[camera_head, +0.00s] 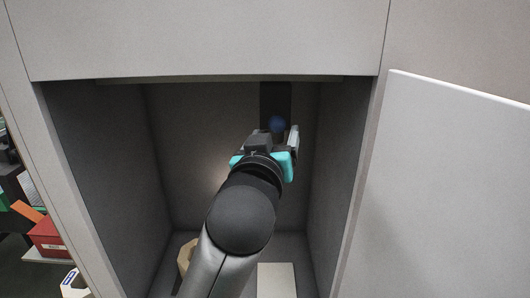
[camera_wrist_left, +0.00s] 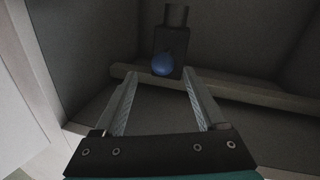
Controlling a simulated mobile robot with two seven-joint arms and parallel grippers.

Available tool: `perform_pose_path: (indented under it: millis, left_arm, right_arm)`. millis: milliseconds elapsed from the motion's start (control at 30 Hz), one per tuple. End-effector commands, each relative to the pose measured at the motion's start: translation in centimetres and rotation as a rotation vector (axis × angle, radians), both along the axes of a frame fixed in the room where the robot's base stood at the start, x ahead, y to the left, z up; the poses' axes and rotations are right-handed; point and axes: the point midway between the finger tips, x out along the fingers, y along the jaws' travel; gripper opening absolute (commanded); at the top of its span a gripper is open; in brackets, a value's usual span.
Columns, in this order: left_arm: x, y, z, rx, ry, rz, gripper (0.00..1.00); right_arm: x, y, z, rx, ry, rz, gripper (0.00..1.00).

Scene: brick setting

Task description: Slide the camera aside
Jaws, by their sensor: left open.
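A dark upright block with a round blue part, which I take to be the camera (camera_head: 276,103), is at the back right inside the open grey cabinet (camera_head: 200,130). The camera also shows in the left wrist view (camera_wrist_left: 172,40), with its blue part facing my fingers. My left gripper (camera_head: 279,138) reaches into the cabinet. In the left wrist view my left gripper (camera_wrist_left: 160,74) has its fingers apart with nothing between them. The blue part appears just beyond the fingertips; I cannot tell whether they touch. My right gripper is not in view.
A pale bar (camera_wrist_left: 245,90) crosses the cabinet in the left wrist view. A tan object (camera_head: 187,254) and a pale block (camera_head: 277,281) are low in the cabinet. The white door (camera_head: 450,190) stands open at right. A red box (camera_head: 47,238) is outside at left.

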Motion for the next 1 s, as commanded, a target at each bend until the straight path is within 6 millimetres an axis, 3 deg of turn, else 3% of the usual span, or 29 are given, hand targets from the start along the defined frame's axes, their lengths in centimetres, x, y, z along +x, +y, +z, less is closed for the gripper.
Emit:
perform_pose_path:
  millis: [300,500,1000]
  left_arm:
    - [-5.5,1.3,0.0,-0.001,0.003,-0.002,0.73]
    - [-7.9,1.8,0.0,-0.001,0.002,-0.001,0.73]
    - [-8.7,2.0,-0.1,0.0,0.002,-0.001,0.73]
  right_arm:
    - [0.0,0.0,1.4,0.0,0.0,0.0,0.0]
    - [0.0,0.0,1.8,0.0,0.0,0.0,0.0]
    - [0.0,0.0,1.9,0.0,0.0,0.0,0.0]
